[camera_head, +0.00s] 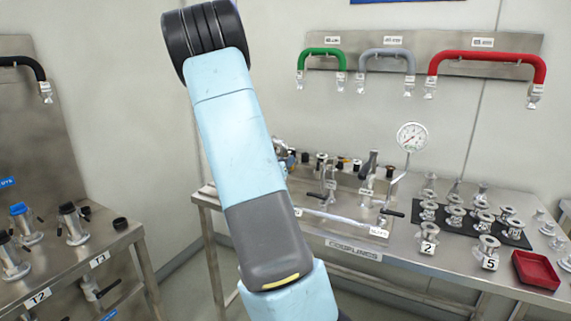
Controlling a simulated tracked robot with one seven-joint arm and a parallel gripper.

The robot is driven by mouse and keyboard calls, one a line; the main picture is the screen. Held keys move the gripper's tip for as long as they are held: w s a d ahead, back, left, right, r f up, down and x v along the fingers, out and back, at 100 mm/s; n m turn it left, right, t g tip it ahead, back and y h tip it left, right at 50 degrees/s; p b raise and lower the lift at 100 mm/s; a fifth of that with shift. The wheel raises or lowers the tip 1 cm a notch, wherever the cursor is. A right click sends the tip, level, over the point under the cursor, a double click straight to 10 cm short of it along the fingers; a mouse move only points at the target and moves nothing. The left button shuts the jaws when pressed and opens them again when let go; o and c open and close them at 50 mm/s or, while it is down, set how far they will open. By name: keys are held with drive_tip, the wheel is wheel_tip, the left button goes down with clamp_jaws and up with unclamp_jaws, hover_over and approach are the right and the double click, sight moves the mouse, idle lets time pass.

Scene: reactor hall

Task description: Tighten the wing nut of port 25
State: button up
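My arm crosses the middle of the view, and its gripper is not in view. I cannot make out a port marked 25 or a wing nut on one. Metal flanged fittings stand on the right bench, with the labels 2 (428,247) and 5 (490,263) readable. More fittings stand on the left bench (75,262), near the labels T1 (99,261) and T2 (39,297). My arm hides part of the right bench and the floor between the benches.
The right bench (352,255) is marked COUPLINGS and carries a pressure gauge (411,137), a black mat with fittings and a red tray (536,270). Green (322,52), grey (386,53) and red (488,57) hoses hang on the wall. Floor shows between the benches.

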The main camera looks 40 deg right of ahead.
drive_tip(key=v, duration=1.3)
drive_tip(key=shift+a, duration=0.35)
drive_tip(key=shift+s, duration=0.1)
